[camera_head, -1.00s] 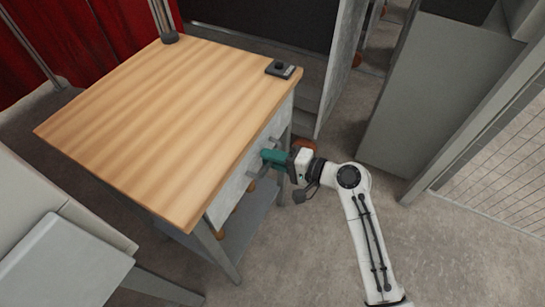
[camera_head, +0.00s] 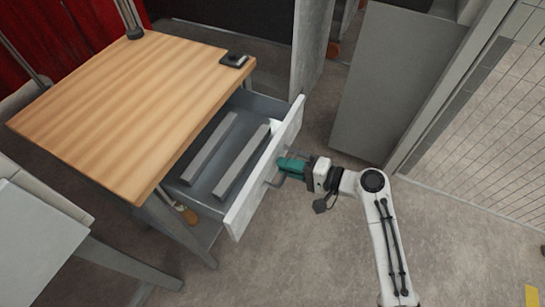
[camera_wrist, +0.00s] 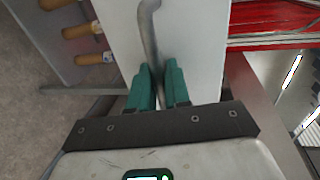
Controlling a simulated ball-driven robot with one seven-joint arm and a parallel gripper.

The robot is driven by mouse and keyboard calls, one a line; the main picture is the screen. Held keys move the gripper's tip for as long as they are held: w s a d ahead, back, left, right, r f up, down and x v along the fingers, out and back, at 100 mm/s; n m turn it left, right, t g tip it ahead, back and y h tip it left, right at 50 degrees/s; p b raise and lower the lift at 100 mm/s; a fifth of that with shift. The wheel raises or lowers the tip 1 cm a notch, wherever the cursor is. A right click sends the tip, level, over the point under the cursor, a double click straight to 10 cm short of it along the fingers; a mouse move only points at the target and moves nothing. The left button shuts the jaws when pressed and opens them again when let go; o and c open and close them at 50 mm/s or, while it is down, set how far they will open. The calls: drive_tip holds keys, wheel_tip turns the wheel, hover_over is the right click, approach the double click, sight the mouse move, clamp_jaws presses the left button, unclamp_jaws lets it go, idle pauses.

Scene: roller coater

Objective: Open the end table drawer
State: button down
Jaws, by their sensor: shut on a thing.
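The end table has a striped wooden top (camera_head: 125,105) and a drawer with a white front (camera_head: 268,165). The drawer stands well out from the table, and its grey inside shows, with two long grey bars (camera_head: 240,160) lying in it. My gripper (camera_head: 284,167) with teal fingers is at the handle on the drawer front. In the wrist view the teal fingers (camera_wrist: 158,88) are shut on the grey bent handle (camera_wrist: 149,40), in front of the white drawer front (camera_wrist: 192,45).
A small black device (camera_head: 234,60) sits on the tabletop's far corner. A grey cabinet (camera_head: 385,85) and a mesh fence (camera_head: 480,140) stand to the right. Wooden-handled tools (camera_wrist: 82,31) show on the lower shelf in the wrist view. The floor right of the drawer is open.

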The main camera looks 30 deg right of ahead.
drive_tip(key=f+v, duration=0.1)
drive_tip(key=v, duration=0.5)
drive_tip(key=shift+s+d+f+p, duration=0.15)
drive_tip(key=shift+s+p, duration=0.15)
drive_tip(key=shift+s, duration=0.05)
drive_tip(key=c, duration=1.3)
unclamp_jaws()
drive_tip(key=shift+c, duration=0.2)
drive_tip(key=shift+d, duration=0.1)
drive_tip(key=v, duration=1)
drive_tip(key=shift+s, duration=0.3)
drive_tip(key=shift+d, duration=0.1)
